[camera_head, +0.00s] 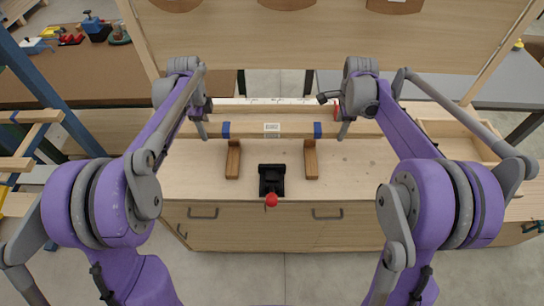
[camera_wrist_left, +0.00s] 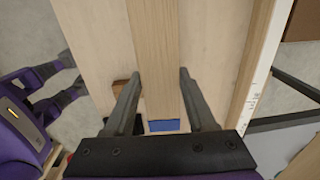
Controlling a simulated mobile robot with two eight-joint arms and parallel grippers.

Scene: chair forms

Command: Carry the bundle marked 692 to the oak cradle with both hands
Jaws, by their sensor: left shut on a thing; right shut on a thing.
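The bundle (camera_head: 295,129) is a long pale wooden piece with two blue bands and a white label in the middle, too small to read. It lies level across the bench, left to right. My left gripper (camera_head: 202,131) is shut on its left end, and my right gripper (camera_head: 344,130) on its right end. In the left wrist view the fingers (camera_wrist_left: 160,88) stand on either side of the bundle (camera_wrist_left: 153,45). The oak cradle's two brown blocks (camera_head: 233,160) (camera_head: 311,160) stand just in front of the bundle. I cannot tell whether the bundle touches them.
A black clamp with a red knob (camera_head: 271,200) sits at the bench's front edge between the blocks. A red object (camera_head: 336,111) is close to my right gripper. An open wooden compartment (camera_head: 460,147) is at the right. The bench (camera_head: 365,170) is clear beside the blocks.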

